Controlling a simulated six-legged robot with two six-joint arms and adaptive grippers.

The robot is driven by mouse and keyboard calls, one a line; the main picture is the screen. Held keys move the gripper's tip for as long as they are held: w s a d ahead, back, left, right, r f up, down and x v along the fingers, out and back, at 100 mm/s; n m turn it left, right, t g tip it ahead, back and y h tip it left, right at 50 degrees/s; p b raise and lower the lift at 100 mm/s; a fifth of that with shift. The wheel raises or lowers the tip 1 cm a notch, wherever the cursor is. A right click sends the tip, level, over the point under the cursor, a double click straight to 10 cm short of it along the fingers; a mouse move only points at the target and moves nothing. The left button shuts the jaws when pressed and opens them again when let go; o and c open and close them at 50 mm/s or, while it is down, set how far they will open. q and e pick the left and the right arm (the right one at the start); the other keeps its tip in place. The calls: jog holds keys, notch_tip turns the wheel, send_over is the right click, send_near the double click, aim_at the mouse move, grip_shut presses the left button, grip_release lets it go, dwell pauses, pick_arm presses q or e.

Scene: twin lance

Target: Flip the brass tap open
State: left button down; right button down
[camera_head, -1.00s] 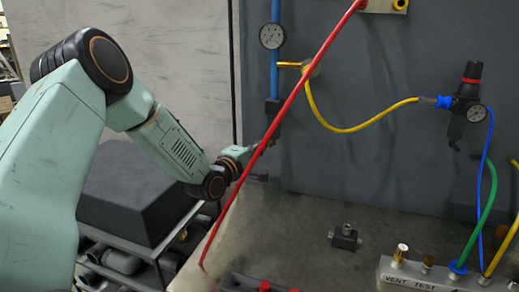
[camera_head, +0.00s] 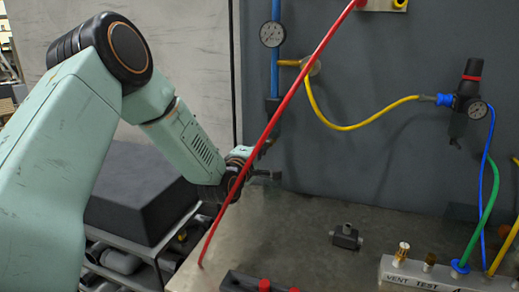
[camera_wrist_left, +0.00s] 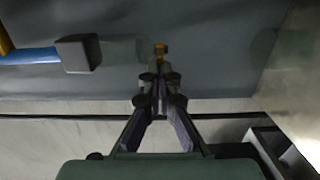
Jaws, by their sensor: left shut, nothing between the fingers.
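A small brass piece (camera_wrist_left: 160,50), likely the tap, shows just past my fingertips in the left wrist view. It lies in line with the dark block (camera_wrist_left: 78,53) at the end of the blue pipe (camera_wrist_left: 30,57). In the head view that block (camera_head: 272,108) sits low on the wall, and the piece below it is mostly hidden by the red hose and my gripper. A brass fitting (camera_head: 289,63) juts from the blue pipe higher up. My left gripper (camera_head: 270,174) is shut and empty, beside the wall below the block; its fingers (camera_wrist_left: 159,84) meet. My right gripper is out of view.
A red hose (camera_head: 283,108) crosses in front of my left wrist. A pressure gauge (camera_head: 272,34) sits on the pipe. A yellow hose (camera_head: 347,129) runs right to a regulator (camera_head: 466,98). A small dark fitting (camera_head: 346,237) lies on the bench. The middle bench is fairly clear.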

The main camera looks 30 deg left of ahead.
pick_arm(q)
jog(key=w+d+n+g+y+b, duration=0.2)
jog(key=w+d+n+y+b, duration=0.1)
jog(key=d+n+y+b, duration=0.1)
jog(key=shift+d+y+b, duration=0.7)
jog(key=shift+y+b, duration=0.2)
jog(key=shift+y, duration=0.2)
jog(key=shift+f, duration=0.1)
dwell(0.3)
